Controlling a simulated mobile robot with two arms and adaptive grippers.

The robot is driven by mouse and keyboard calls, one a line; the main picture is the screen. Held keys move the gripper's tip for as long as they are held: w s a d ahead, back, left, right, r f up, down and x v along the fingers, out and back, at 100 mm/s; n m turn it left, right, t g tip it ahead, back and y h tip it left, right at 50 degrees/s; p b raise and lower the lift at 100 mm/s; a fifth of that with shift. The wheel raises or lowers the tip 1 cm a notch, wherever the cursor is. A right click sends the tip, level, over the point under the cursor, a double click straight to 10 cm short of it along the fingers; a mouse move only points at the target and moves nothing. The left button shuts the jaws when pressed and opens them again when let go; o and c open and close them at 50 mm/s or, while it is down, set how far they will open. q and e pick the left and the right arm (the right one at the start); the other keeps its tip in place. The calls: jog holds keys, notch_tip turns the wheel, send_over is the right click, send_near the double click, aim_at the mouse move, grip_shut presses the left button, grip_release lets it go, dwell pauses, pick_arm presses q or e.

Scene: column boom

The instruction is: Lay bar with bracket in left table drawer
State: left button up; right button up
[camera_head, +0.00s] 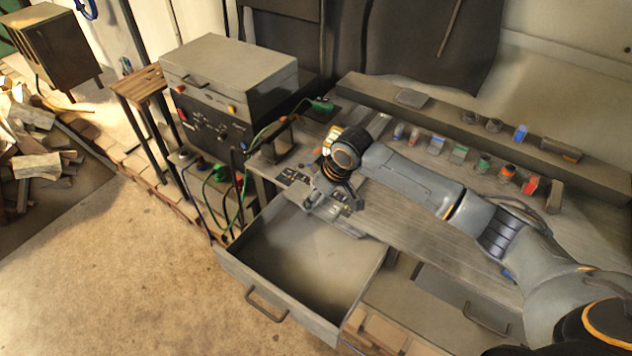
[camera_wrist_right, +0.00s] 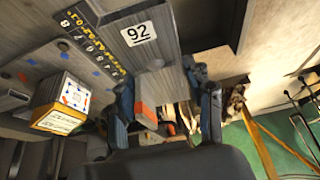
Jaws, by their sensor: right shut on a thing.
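The left table drawer (camera_head: 272,298) is pulled open in the head view, and its inside looks empty. My right gripper (camera_head: 338,199) is over the table top just behind the drawer, pointing down. In the right wrist view my right gripper (camera_wrist_right: 164,104) is shut on a grey piece with a "92" label (camera_wrist_right: 138,34), which looks like the bar with bracket. In the head view a grey part of the bar (camera_head: 343,226) shows below the fingers, near the drawer's rear edge. Its bracket is hard to make out. My left gripper is not in view.
A row of small coloured items (camera_head: 460,154) stands along the back of the table (camera_head: 405,222). A grey instrument box (camera_head: 230,75) with cables stands at the left. A second drawer (camera_head: 460,297) is at the right. The floor (camera_head: 150,260) before the open drawer is clear.

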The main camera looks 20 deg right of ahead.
jog(key=shift+w, duration=0.2)
jog(key=shift+w+a+f, duration=0.1)
jog(key=shift+a+f, duration=0.05)
jog(key=shift+f+b, duration=0.3)
jog(key=shift+f, duration=0.2)
notch_tip(320, 180, down, 20)
jog(key=b, duration=2.1)
jog(key=shift+b, duration=0.35)
jog(key=shift+f, duration=0.1)
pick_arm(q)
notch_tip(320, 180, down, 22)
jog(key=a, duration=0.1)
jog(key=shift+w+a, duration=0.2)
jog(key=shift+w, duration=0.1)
pick_arm(e)
jog(key=shift+f, duration=1.4)
